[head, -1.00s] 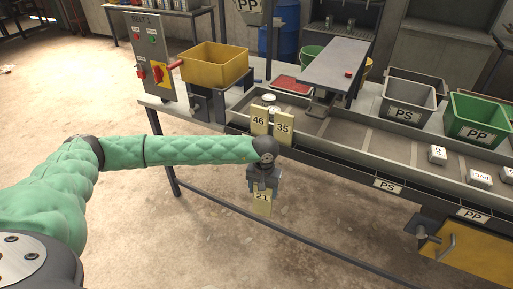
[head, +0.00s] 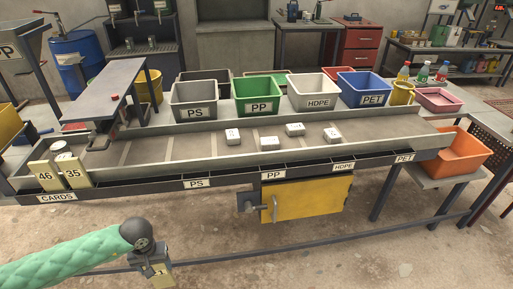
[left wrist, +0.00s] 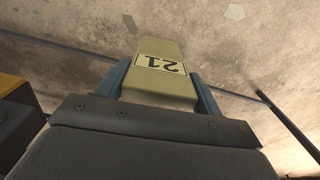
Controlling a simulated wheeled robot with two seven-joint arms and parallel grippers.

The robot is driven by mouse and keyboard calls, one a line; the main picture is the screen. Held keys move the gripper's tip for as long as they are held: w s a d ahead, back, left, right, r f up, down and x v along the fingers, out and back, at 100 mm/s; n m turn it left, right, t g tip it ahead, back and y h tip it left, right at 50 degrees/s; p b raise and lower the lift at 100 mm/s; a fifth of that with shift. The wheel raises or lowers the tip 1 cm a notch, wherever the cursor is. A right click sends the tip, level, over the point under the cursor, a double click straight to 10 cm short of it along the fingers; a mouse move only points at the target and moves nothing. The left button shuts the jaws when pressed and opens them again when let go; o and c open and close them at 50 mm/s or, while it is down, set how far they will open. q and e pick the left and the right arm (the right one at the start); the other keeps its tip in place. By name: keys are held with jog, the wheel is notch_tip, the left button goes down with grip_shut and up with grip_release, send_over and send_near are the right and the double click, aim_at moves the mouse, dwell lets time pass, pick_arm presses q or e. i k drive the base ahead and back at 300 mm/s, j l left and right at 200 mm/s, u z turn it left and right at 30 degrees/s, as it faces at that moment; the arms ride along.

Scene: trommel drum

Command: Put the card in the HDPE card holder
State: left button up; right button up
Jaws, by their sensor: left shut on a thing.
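My left gripper (head: 155,266) is at the lower left of the head view, in front of and below the rail of the sorting bench. It is shut on a yellow card (head: 160,273). In the left wrist view the card (left wrist: 158,85) reads 21 and sits between the two fingers. The HDPE card holder (head: 343,167) is a labelled section of the dark rail, between the PP and PET labels, far to the right of the gripper. No card shows in it. My right gripper is not in view.
Cards 46 (head: 45,175) and 35 (head: 73,174) stand in the CARDS section at the left. White blocks (head: 233,137) lie on the belt behind the rail. A yellow box (head: 305,198) hangs under the bench. Floor in front is clear.

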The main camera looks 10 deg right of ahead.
aim_at(341, 168)
jog(key=i+l, duration=0.1)
jog(key=l, duration=2.3)
